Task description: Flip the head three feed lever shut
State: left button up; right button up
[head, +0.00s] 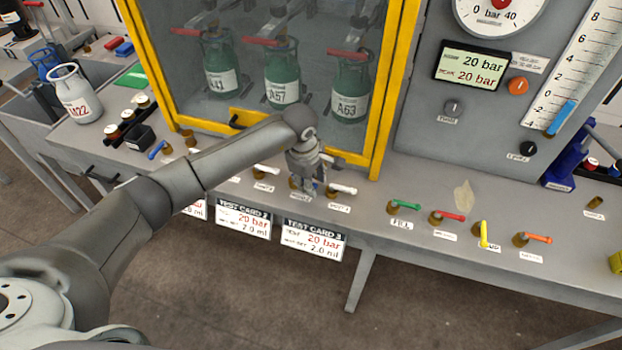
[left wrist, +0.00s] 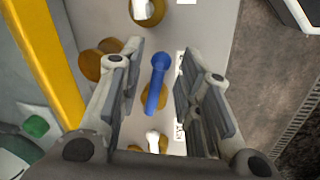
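My left gripper (head: 307,186) points down at the row of small levers along the bench front, below the yellow-framed cabinet. In the left wrist view its fingers (left wrist: 160,85) are open, one on each side of a blue lever (left wrist: 157,83) on a brass base, with gaps on both sides. The gripper hides most of this lever in the head view. A white lever (head: 342,189) lies just right of the gripper, and another white lever (head: 265,169) lies to its left. The small labels by the levers are too blurred to read surely. My right gripper is not in view.
The yellow cabinet frame (head: 379,110) rises close behind the gripper, with green cylinders (head: 283,78) behind its glass. Test cards (head: 314,240) hang on the bench front. Further right stand green, red, yellow and orange levers (head: 536,239) below a gauge panel.

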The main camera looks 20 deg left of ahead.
pick_arm(q)
grip_shut()
jog(key=shift+w+d+f+n+b, duration=0.15)
jog(key=shift+w+n+b, duration=0.3)
jog(key=shift+n+b, duration=0.4)
jog(key=shift+w+n+y+b, duration=0.25)
jog(key=shift+n+y+b, duration=0.1)
jog(key=shift+n, duration=0.3)
jog(key=shift+o, duration=0.6)
grip_release()
notch_tip(320, 180, up, 12)
jog(key=s, duration=0.2)
jog(key=shift+s, duration=0.15)
